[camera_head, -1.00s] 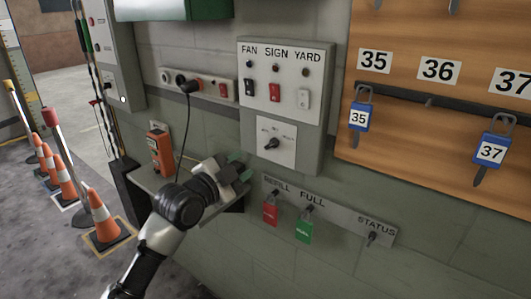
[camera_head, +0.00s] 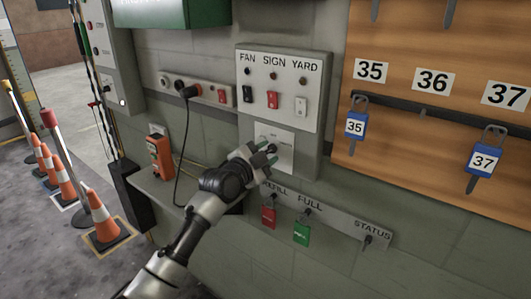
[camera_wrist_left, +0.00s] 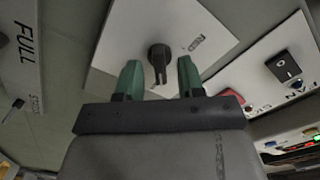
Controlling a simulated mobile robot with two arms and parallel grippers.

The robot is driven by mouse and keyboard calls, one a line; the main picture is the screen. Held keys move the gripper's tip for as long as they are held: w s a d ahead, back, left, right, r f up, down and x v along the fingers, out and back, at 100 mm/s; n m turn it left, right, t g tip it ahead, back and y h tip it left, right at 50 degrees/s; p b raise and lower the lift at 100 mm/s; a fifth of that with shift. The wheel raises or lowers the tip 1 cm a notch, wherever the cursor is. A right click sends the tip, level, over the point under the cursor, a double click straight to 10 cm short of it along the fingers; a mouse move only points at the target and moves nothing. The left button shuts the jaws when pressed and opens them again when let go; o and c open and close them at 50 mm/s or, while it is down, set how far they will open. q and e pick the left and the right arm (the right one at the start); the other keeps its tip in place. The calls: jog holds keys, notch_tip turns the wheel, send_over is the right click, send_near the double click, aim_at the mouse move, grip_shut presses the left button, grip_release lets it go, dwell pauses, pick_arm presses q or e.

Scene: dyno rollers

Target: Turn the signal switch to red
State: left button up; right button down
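The signal switch is a dark rotary knob on a white plate (camera_head: 287,160) at the bottom of the grey FAN SIGN YARD panel (camera_head: 309,80). In the left wrist view the knob (camera_wrist_left: 159,57) stands on its white plate (camera_wrist_left: 205,25), with small lettering beside it too small to read. My left gripper (camera_head: 269,155) is in front of the plate and hides part of it. In the left wrist view its two green fingertips (camera_wrist_left: 160,78) are apart, one on each side of the knob, with gaps showing between them and it. My right gripper is not in view.
Above the knob are black, red and white rocker switches (camera_head: 273,98). Below hangs a rail (camera_head: 335,224) with red (camera_head: 268,217) and green tags (camera_head: 302,235). A socket strip with a plugged cable (camera_head: 186,120) and an orange device (camera_head: 159,157) are to the left.

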pick_arm(q)
grip_shut()
jog(key=shift+n, duration=0.3)
jog(key=n, duration=0.3)
jog(key=shift+b, duration=0.3)
jog(key=n, duration=0.4)
jog(key=shift+a, duration=0.1)
jog(key=n+p, duration=0.1)
jog(key=n, duration=0.5)
jog(key=shift+w+a+r, duration=0.1)
jog(key=n+p, duration=0.1)
jog(key=n, duration=0.5)
jog(key=shift+p, duration=0.35)
jog(key=shift+a+n, duration=0.1)
jog(key=shift+n, duration=0.2)
